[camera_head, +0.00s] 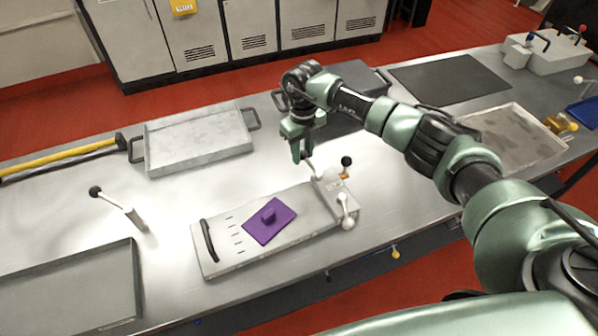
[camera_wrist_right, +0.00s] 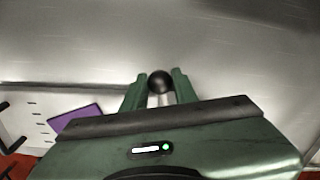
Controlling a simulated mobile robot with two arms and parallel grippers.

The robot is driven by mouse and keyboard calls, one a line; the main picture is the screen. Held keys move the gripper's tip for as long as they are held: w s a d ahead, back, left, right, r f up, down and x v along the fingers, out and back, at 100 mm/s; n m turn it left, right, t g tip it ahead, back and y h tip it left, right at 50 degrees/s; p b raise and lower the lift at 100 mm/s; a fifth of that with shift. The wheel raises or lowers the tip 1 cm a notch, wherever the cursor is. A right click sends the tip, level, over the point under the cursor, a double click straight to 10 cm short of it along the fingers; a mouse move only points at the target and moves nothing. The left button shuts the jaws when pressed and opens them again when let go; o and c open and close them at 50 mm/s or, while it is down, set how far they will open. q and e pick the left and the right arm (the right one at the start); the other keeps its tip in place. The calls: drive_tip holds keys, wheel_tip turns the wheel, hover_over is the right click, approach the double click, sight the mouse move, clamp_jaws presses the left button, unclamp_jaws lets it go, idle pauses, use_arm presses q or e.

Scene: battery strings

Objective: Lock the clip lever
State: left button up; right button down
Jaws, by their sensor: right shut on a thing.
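A pale grey fixture board (camera_head: 283,240) lies on the metal bench with a purple plate (camera_head: 269,222) on it. A clamp block (camera_head: 331,190) stands at its right end and carries several small levers. My right gripper (camera_head: 301,156) is at the upper left of this block. In the right wrist view, its two green fingers close around the black ball knob (camera_wrist_right: 160,82) of a lever, whose pale stem shows below the knob. In the head view the fingers hide this knob. Another black-knobbed lever (camera_head: 347,162) stands just right. My left gripper is not in view.
A white-knobbed lever (camera_head: 347,210) sits at the block's right front. A separate black-knobbed lever (camera_head: 121,207) stands left of the board. Grey trays (camera_head: 197,140) lie behind, at the front left (camera_head: 75,290) and at the right (camera_head: 515,135).

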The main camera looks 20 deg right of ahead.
sight(303, 151)
drive_tip(key=c, duration=1.2)
unclamp_jaws()
drive_tip(key=shift+o, duration=0.2)
wheel_tip(303, 151, up, 7)
drive_tip(key=p, duration=0.4)
